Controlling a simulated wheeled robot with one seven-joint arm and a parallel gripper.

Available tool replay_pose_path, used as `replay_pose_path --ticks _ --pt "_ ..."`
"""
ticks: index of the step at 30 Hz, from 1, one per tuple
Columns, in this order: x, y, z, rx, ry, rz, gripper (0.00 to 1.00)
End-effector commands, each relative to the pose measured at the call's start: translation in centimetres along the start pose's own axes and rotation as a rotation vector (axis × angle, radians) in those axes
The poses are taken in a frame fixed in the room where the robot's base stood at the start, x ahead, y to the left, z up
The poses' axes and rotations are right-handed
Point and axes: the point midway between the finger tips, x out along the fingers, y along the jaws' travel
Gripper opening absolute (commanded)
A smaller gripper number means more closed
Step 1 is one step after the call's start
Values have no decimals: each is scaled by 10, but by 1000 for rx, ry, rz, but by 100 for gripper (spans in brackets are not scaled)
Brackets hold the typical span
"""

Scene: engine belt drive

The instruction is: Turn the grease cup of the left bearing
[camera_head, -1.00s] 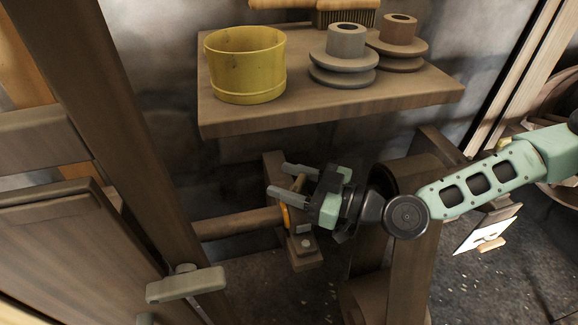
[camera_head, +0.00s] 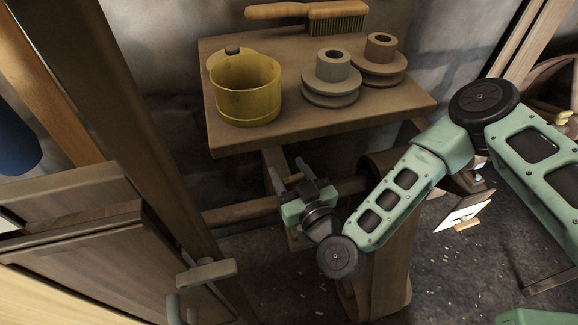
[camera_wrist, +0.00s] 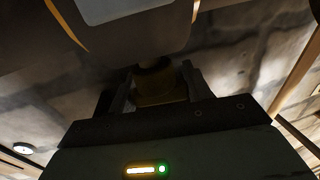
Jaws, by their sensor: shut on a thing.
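My gripper (camera_head: 289,174) is below the front edge of the shelf, at the left end of the belt drive. Its two fingers are closed around the small brass grease cup (camera_head: 294,178). In the wrist view the cup (camera_wrist: 155,87) shows as a dim yellowish body between the fingers (camera_wrist: 158,90). The left bearing is mostly hidden behind my gripper and wrist in the head view. The wooden shaft (camera_head: 238,213) runs left from it. I cannot tell how far the cup is turned.
The shelf (camera_head: 235,141) above carries a yellow tin (camera_head: 248,95), two stepped pulleys (camera_head: 331,80) and a brush (camera_head: 310,14).

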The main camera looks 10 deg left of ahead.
Motion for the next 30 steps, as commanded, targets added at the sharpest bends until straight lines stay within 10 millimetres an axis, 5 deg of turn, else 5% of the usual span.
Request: replay_pose_path --ticks 19,20,21,30 --pt "1 2 -1 3 4 51 26" --pt "1 2 -1 3 4 51 57" --pt "1 2 -1 3 4 50 69" --pt "1 1 -1 2 2 49 71"
